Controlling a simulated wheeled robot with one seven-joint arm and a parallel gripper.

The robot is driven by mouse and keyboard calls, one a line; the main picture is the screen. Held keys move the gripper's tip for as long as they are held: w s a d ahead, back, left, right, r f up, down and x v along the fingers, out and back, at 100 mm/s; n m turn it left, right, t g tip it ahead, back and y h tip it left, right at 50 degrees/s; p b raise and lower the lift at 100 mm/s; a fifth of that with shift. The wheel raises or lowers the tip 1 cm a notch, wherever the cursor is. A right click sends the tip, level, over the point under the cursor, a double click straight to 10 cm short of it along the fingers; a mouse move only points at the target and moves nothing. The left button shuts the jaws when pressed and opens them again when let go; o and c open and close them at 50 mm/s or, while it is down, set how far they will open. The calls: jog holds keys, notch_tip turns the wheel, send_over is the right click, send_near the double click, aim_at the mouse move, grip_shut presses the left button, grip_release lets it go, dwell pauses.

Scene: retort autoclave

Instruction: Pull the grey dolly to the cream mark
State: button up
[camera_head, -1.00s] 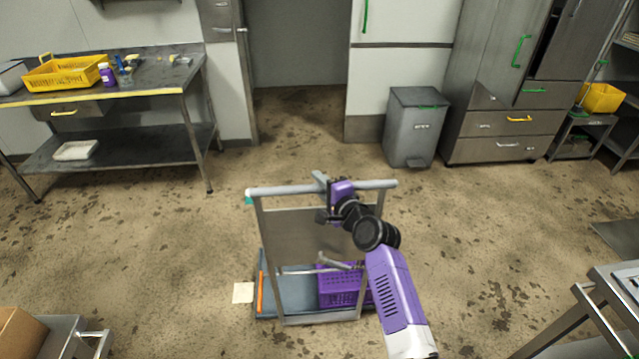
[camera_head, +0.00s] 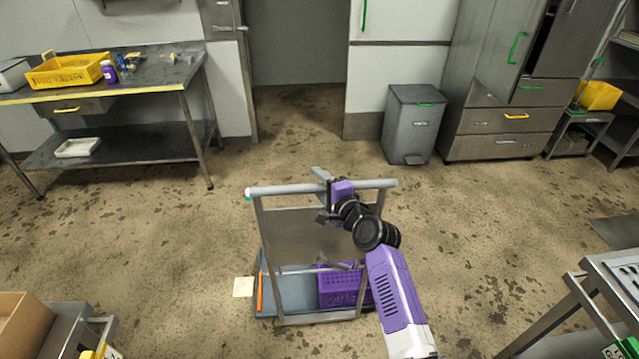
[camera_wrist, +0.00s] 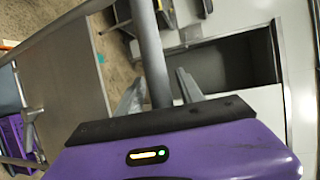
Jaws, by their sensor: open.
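The grey dolly (camera_head: 290,288) stands on the floor in front of me, with an upright frame and a grey handle bar (camera_head: 280,189) across its top. A purple crate (camera_head: 340,287) sits on its deck. My gripper (camera_head: 323,187) is at the handle bar, right of its middle. In the wrist view the bar (camera_wrist: 152,50) runs between the two fingers of my open gripper (camera_wrist: 158,92); contact cannot be told. A small cream square (camera_head: 243,287) lies on the floor just left of the dolly's deck. My arm hides part of the dolly's right side.
A steel table (camera_head: 60,345) with a cardboard box stands at the near left, and another steel table (camera_head: 570,310) at the near right. A grey bin (camera_head: 412,125), cabinets and a workbench (camera_head: 150,75) line the back. The floor around the dolly is clear.

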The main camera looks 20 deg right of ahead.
jog(key=s+r, duration=0.1)
jog(key=s, duration=0.6)
jog(key=shift+s+d+r, duration=0.2)
jog(key=shift+s+d, duration=0.1)
dwell(0.4)
jog(key=s+f+n+g+h, duration=0.1)
jog(key=s+f+n, duration=0.35)
jog(key=s, duration=0.85)
jog(key=s+f+n+h, duration=0.1)
jog(key=s+f+n, duration=0.35)
jog(key=s, duration=0.85)
jog(key=s+a+r+n, duration=0.2)
jog(key=s+r+n, duration=0.1)
jog(key=s, duration=0.4)
jog(key=s+a+r+n, duration=0.2)
jog(key=s+r+n, duration=0.1)
jog(key=s, duration=0.5)
jog(key=s+a+r+n+b, duration=0.1)
jog(key=s+a+r+n, duration=0.1)
jog(key=s+r, duration=0.2)
jog(key=s, duration=0.3)
jog(key=shift+s+a+n+y, duration=0.3)
jog(key=shift+s+a+n, duration=0.05)
jog(key=shift+a+n, duration=0.05)
